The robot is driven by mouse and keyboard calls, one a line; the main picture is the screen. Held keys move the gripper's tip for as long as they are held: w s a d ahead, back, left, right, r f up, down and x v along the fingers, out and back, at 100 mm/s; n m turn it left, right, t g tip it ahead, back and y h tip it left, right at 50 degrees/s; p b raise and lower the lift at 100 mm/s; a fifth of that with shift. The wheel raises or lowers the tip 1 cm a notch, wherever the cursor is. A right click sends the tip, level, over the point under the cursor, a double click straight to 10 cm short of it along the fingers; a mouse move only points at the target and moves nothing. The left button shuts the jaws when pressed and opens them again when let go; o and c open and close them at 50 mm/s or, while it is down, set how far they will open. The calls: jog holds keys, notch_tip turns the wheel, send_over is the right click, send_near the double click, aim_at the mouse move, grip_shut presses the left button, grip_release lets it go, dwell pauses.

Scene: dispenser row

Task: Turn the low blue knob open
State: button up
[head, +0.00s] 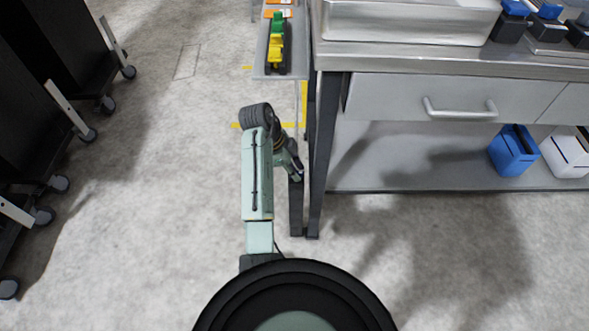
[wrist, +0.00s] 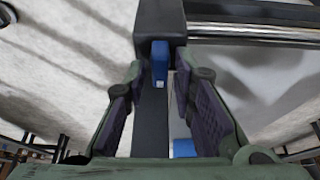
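In the wrist view, a small upright blue piece (wrist: 160,62), which looks like the low blue knob, sits on the front of a dark post (wrist: 155,120) just under its thick dark top. The fingers of my gripper (wrist: 158,80) are spread apart, one on each side of the blue piece, with nothing clamped between them. I cannot tell whether either fingertip touches it. In the head view my gripper (head: 293,168) is beside the dark table leg (head: 316,160); the blue piece does not show there.
A steel bench (head: 450,52) with a drawer stands to the right. A blue bin (head: 514,148) and a white bin (head: 568,155) are on its low shelf. Blue-topped dispensers (head: 515,8) stand on the bench.

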grip_shut()
jog(key=shift+r, duration=0.1)
dwell(0.3)
jog(key=n+p, duration=0.2)
jog(key=n+t+p, duration=0.1)
jog(key=p, duration=0.1)
jog(key=shift+s+r+n, duration=0.1)
jog(key=shift+s+n, duration=0.1)
jog(key=shift+n, duration=0.2)
jog(key=n+t+p, duration=0.1)
jog(key=n+p, duration=0.1)
jog(key=n+y+p, duration=0.1)
jog(key=n+p, duration=0.1)
jog(key=shift+s+d+t, duration=0.1)
jog(key=shift+t, duration=0.3)
jog(key=n+y+p, duration=0.1)
jog(key=n+p, duration=0.1)
jog(key=n, duration=0.1)
jog(key=n+t+p, duration=0.1)
jog(key=n+p, duration=0.1)
jog(key=shift+d+n+y, duration=0.1)
jog(key=shift+n+y, duration=0.3)
jog(key=n+p, duration=0.1)
jog(key=n, duration=0.1)
jog(key=n+y+p, duration=0.1)
jog(key=n, duration=0.1)
jog(key=shift+f+t+y+p, duration=0.2)
jog(key=shift+t+y+p, duration=0.1)
jog(key=shift+p, duration=0.05)
jog(key=shift+n, duration=0.3)
